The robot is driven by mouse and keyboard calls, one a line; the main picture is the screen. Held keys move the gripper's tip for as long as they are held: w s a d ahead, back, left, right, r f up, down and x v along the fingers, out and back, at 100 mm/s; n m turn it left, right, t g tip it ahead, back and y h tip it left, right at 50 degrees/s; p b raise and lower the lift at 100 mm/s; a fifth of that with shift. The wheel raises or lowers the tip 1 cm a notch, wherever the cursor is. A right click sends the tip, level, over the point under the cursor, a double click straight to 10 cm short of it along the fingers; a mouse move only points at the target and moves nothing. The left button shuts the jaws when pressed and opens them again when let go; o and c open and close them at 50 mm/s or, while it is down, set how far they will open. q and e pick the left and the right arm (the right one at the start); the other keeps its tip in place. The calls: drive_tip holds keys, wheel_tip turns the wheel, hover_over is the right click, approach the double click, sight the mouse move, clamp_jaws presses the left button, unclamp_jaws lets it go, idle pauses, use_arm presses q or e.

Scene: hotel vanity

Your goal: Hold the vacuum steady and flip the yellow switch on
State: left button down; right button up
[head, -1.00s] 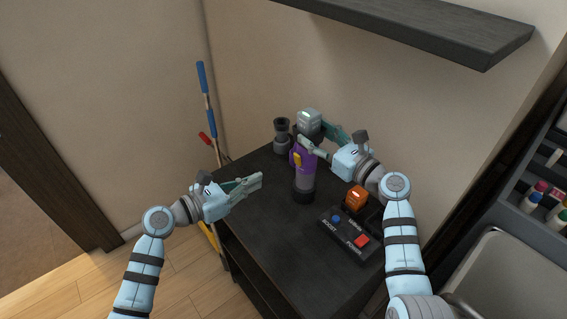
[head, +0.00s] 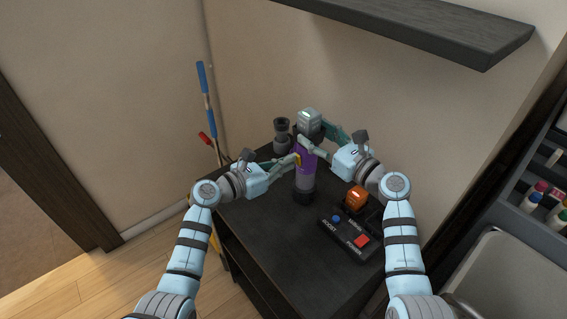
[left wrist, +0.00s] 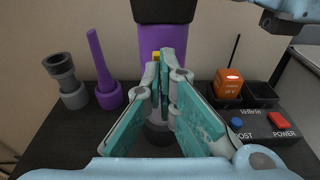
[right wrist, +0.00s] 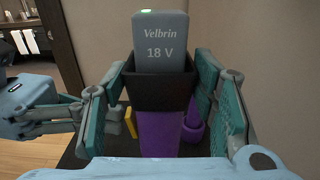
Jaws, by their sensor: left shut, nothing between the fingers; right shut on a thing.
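The purple vacuum (head: 305,160) stands upright on the dark cabinet top, with a grey battery marked "Velbrin 18 V" (right wrist: 160,40) on its black upper end. My right gripper (head: 311,142) is shut around the vacuum's upper part; the right wrist view shows a finger on each side of it (right wrist: 165,90). The yellow switch (left wrist: 156,56) is on the vacuum's side, mostly hidden behind my left fingertips. My left gripper (head: 295,160) is shut and empty, its tips at the switch. I cannot tell whether they touch it or which way the switch is set.
A charger dock with an orange battery (head: 356,198) and a red POWER button (head: 362,241) is right of the vacuum. A grey nozzle (head: 281,135) and a purple nozzle (left wrist: 104,75) stand behind. A shelf (head: 430,30) hangs above. The cabinet's front top (head: 290,260) is clear.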

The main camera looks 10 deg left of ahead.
use_arm(q)
drive_tip(key=shift+w+d+r, duration=0.35)
drive_tip(key=shift+w+r, duration=0.05)
drive_tip(key=shift+r, duration=0.2)
drive_tip(key=s+a+r, duration=0.5)
drive_tip(key=s+a, duration=0.4)
drive_tip(key=shift+r, duration=0.25)
use_arm(e)
drive_tip(key=o, duration=1.6)
